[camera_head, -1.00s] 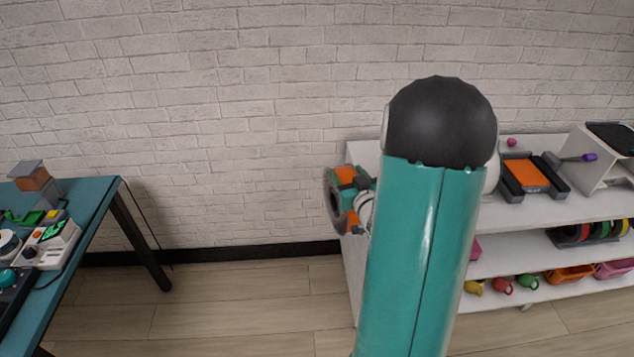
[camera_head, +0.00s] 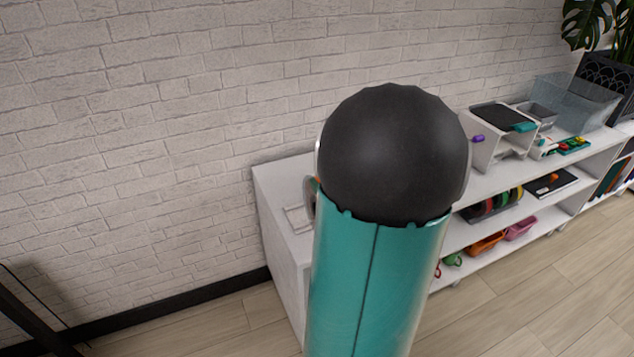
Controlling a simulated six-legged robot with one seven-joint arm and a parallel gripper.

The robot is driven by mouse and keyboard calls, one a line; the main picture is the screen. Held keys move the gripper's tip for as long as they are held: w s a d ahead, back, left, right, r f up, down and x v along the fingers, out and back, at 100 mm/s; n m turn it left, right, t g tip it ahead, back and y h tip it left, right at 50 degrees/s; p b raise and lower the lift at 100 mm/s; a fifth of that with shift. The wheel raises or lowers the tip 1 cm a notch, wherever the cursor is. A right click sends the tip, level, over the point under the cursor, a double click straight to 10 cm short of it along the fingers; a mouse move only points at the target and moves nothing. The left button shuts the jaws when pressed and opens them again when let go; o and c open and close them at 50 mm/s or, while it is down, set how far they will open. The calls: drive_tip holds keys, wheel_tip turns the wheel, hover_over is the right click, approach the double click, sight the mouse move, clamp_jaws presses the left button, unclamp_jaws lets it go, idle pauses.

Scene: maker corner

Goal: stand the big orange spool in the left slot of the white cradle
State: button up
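My own teal arm with its black round joint fills the middle of the view and hides most of what lies behind it. Only a thin grey and orange sliver (camera_head: 310,196) shows at the arm's left edge; I cannot tell whether it is the big orange spool or part of my gripper. My gripper's fingers are hidden. A low white frame (camera_head: 295,219), perhaps the white cradle, lies on the left end of the white shelf top, partly behind the arm. Its slots cannot be made out.
The white shelf unit (camera_head: 275,190) runs along the brick wall to the right. On it are a white stand (camera_head: 491,146), a clear bin (camera_head: 572,103) and a plant pot (camera_head: 606,80). Lower shelves hold spools (camera_head: 490,205) and coloured bins (camera_head: 487,244). Floor is clear at right.

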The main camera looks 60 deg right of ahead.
drive_tip(key=shift+s+d+r, duration=0.1)
drive_tip(key=shift+s+r, duration=0.15)
drive_tip(key=shift+s, duration=0.1)
drive_tip(key=shift+w+d+f, duration=0.1)
drive_tip(key=shift+w+d, duration=0.05)
drive_tip(key=shift+w, duration=0.35)
drive_tip(key=shift+w+d, duration=0.2)
drive_tip(key=shift+d, duration=0.1)
drive_tip(key=shift+w+d, duration=0.2)
drive_tip(key=shift+w, duration=0.4)
drive_tip(key=shift+w+d, duration=0.3)
drive_tip(key=shift+w, duration=0.05)
drive_tip(key=f+x, duration=0.2)
drive_tip(key=x, duration=0.8)
drive_tip(key=shift+w+d, duration=0.1)
